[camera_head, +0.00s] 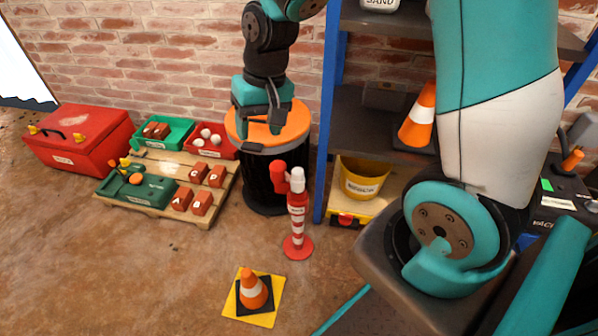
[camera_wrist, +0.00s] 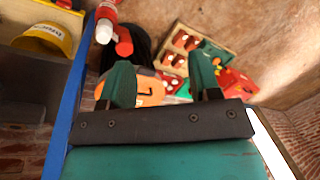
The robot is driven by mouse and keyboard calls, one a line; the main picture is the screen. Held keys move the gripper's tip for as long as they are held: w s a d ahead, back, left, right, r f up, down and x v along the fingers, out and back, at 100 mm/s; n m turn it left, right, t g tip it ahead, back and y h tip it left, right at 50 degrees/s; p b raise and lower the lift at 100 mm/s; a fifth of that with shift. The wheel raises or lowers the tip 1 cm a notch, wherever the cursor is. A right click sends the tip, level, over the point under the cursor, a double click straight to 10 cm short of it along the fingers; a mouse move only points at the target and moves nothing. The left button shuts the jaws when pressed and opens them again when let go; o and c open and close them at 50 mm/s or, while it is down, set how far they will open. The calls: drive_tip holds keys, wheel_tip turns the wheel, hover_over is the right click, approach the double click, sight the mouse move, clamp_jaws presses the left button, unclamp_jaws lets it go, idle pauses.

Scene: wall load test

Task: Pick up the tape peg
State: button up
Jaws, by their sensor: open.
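A red and white striped post (camera_head: 297,220) stands upright on a round red base, with a white top and a red knob beside it; it is the likeliest tape peg, but I cannot be sure. Its upper part also shows at the top left of the wrist view (camera_wrist: 105,25). My gripper (camera_head: 260,127) points down over the orange top of a black drum (camera_head: 262,185), left of the post. In the wrist view my gripper (camera_wrist: 161,72) has its two teal fingers apart, with the orange top and a dark mark between and below them. I see nothing held.
A blue-framed shelf (camera_head: 328,110) stands right of the drum, with a yellow bucket (camera_head: 363,180) low on it and a cone (camera_head: 418,118) higher. A pallet (camera_head: 225,195) with crates and blocks lies left. A small cone (camera_head: 252,290) stands on the floor in front. Open floor lies front left.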

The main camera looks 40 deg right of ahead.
drive_tip(key=w+d+f+m+h+p, duration=0.1)
drive_tip(key=w+d+f+m, duration=0.1)
drive_tip(key=d, duration=0.2)
drive_tip(key=w+d+f+m+p, duration=0.1)
drive_tip(key=w+d+f+m, duration=0.1)
drive_tip(key=d+f, duration=0.15)
drive_tip(key=m, duration=0.2)
hover_over(298, 170)
wheel_tip(298, 170, down, 4)
drive_tip(key=shift+g+h, duration=0.4)
drive_tip(key=shift+h, duration=0.1)
drive_tip(key=f+b, duration=0.3)
drive_tip(key=f, duration=0.8)
drive_tip(key=shift+w+f, duration=0.2)
drive_tip(key=shift+s+a+f+b, duration=0.15)
drive_tip(key=shift+f+b, duration=0.6)
drive_tip(key=shift+f, duration=0.75)
drive_tip(key=shift+s+d+f+b, duration=0.1)
drive_tip(key=shift+f+b, duration=0.6)
drive_tip(key=shift+f, duration=0.75)
drive_tip(key=shift+r, duration=0.1)
drive_tip(key=c, duration=0.7)
